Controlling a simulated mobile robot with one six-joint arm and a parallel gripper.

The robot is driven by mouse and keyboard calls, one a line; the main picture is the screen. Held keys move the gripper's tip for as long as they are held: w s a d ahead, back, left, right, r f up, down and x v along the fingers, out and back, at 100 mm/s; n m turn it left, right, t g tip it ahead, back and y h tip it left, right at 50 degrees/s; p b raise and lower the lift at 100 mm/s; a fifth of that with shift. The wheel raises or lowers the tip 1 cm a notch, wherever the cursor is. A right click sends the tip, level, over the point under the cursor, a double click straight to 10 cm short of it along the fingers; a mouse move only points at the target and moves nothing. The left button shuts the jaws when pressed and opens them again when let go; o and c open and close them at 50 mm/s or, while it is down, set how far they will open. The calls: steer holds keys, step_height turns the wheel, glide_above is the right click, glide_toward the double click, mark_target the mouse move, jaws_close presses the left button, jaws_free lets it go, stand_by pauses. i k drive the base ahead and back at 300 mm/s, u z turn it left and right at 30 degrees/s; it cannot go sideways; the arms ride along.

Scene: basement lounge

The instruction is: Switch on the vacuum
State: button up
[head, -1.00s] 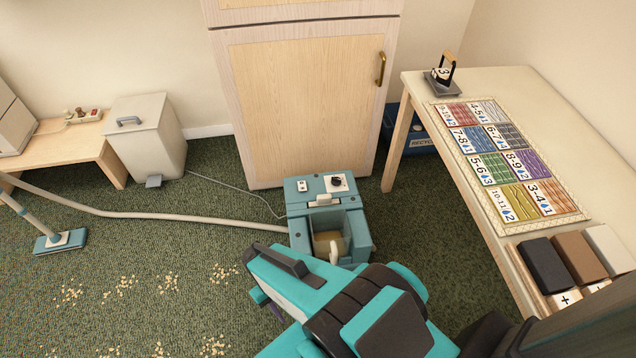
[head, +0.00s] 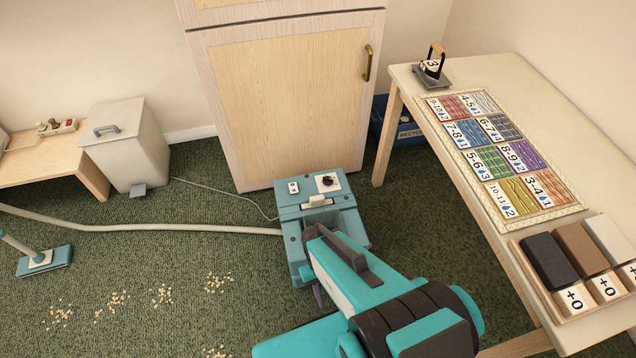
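The vacuum is a teal box (head: 348,217) on the green carpet, in front of a tall wooden cabinet. Its top carries a small white switch plate (head: 293,187) at left, a black knob (head: 328,181) on a white plate at right, and a pale latch (head: 317,201) in front. I cannot read the switch position. A pale hose (head: 180,226) runs left from it to a teal floor head (head: 45,261). My gripper (head: 314,238) is at the front of the vacuum, below the controls in the picture. My arm hides the vacuum's open front bay, and my fingers cannot be made out.
A table (head: 403,77) with a card mat and a block tray stands close on the right. A blue recycling bin (head: 381,128) is behind it. A white pedal bin (head: 128,150) and low bench (head: 40,165) stand left. Crumbs (head: 163,295) lie on open carpet.

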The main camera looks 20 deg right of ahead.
mark_target(293, 187)
steer(key=u, duration=0.6)
steer(key=k, duration=0.1)
steer(key=z, duration=1.8)
steer(key=k, duration=0.95)
steer(key=u, duration=0.5)
steer(key=k, duration=0.45)
steer(key=u, duration=0.45)
steer(key=i, duration=1.65)
steer(key=z, duration=0.25)
